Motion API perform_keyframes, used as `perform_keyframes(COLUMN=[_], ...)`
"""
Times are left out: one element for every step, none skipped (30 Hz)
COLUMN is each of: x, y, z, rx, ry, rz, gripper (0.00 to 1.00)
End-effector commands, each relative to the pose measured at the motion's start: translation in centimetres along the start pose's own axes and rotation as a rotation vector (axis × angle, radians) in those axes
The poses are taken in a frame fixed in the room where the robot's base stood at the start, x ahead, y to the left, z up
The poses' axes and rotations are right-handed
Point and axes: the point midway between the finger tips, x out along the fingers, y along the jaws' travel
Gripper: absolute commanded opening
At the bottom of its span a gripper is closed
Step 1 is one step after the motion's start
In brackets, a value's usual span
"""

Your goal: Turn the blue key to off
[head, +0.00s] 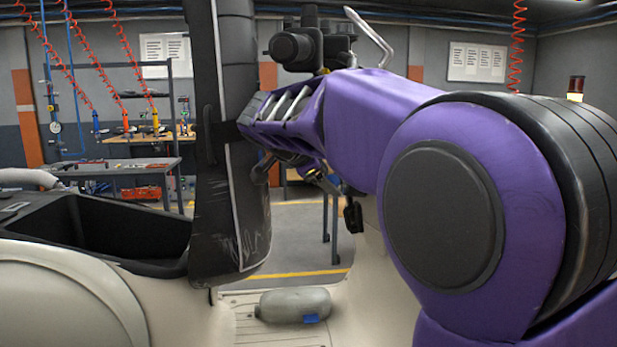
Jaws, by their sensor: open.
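I cannot make out a blue key in the head view. A small blue patch (311,318) sits on the lower right of a grey rounded object (287,304) at the bottom centre; I cannot tell what it is. My purple arm fills the right and middle of the view and hides much of what is behind it. I cannot make out my gripper's fingertips. A small dark part hangs below the arm; I cannot tell what it belongs to.
A workbench (115,168) with tools stands at the back left, below coiled red hoses (80,55). Notice sheets (476,62) hang on the back wall. Yellow lines (300,273) mark the floor. Little open room shows around my arm.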

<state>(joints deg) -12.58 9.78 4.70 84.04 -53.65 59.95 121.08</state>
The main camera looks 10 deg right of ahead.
Motion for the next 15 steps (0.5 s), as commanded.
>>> perform_keyframes(x=[0.39,0.54,0.7,0.78,0.84,0.88,0.89,0.89,0.88,0.88,0.87,0.87,0.86,0.85,0.85], y=[0.0,0.0,0.0,0.0,0.01,0.01,0.01,0.01,0.01,0.01,0.01,0.01,0.01,0.01,0.01], z=[-0.06,-0.05,-0.03,-0.02,-0.01,0.0,0.0,0.0,0.0,0.01,0.01,0.01,0.01,0.0,0.01], rx=[0.0,0.0,0.0,0.0,0.0,0.0,0.0,0.0,0.0,0.0,0.0,0.0,0.0,0.0,0.0], ry=[0.001,0.0,0.0,0.0,0.0,0.0,0.0,0.0,0.0,0.0,0.0,0.0,0.0,0.0,0.0], rz=[0.001,0.001,0.0,0.0,0.0,0.0,0.0,0.0,0.0,0.0,0.0,0.0,0.0,0.0,0.0], gripper=[0.76,0.76,0.76,0.76,0.76,0.76,0.76,0.76,0.76,0.76,0.76,0.76,0.71,0.65,0.58])
